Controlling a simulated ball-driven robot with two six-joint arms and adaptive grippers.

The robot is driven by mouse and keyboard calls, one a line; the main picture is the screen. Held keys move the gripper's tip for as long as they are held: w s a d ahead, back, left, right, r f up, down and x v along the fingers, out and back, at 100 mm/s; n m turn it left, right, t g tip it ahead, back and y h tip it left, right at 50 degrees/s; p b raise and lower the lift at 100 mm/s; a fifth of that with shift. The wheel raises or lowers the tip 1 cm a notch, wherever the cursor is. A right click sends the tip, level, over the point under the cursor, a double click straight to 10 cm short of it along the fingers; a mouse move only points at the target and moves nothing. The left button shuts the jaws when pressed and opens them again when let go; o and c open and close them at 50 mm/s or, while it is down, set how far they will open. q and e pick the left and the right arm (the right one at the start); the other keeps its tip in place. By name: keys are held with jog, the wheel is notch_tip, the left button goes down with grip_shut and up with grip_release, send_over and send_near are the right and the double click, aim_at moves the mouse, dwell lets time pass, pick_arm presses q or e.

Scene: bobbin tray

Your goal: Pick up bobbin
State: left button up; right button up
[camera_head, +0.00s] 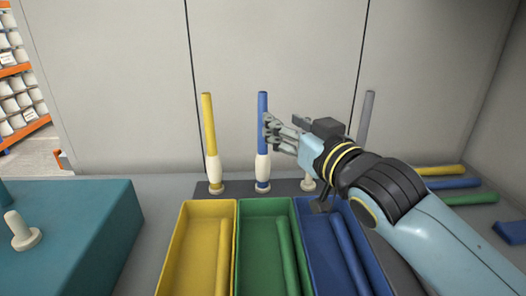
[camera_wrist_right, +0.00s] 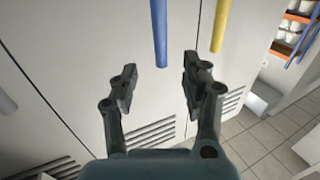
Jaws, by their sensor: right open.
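A blue bobbin (camera_head: 262,120) stands upright in a cream holder on the dark strip at the back. A yellow bobbin (camera_head: 209,125) stands to its left and a grey bobbin (camera_head: 367,115) to the right, partly hidden by my arm. My right gripper (camera_head: 270,132) is open and empty, with its fingers at the right side of the blue bobbin. In the right wrist view the gripper (camera_wrist_right: 160,82) shows a wide gap, with the blue bobbin (camera_wrist_right: 160,35) beyond it and the yellow bobbin (camera_wrist_right: 221,25) to the right. Contact cannot be told. My left gripper is not in view.
Yellow (camera_head: 180,250), green (camera_head: 243,245) and blue (camera_head: 308,240) trays in front hold bobbins of matching colours. Several loose bobbins (camera_head: 440,170) lie at right. A teal surface (camera_head: 95,225) with a cream peg (camera_head: 20,230) is at left. A pale wall (camera_head: 285,50) stands behind.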

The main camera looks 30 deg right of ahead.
aim_at(265, 110)
jog(key=w, duration=0.4)
jog(key=shift+r, duration=0.1)
jog(key=w, duration=0.5)
jog(key=shift+w+d+f+p, duration=0.1)
jog(key=shift+w+f+p, duration=0.05)
jog(key=shift+f+p, duration=0.15)
grip_shut()
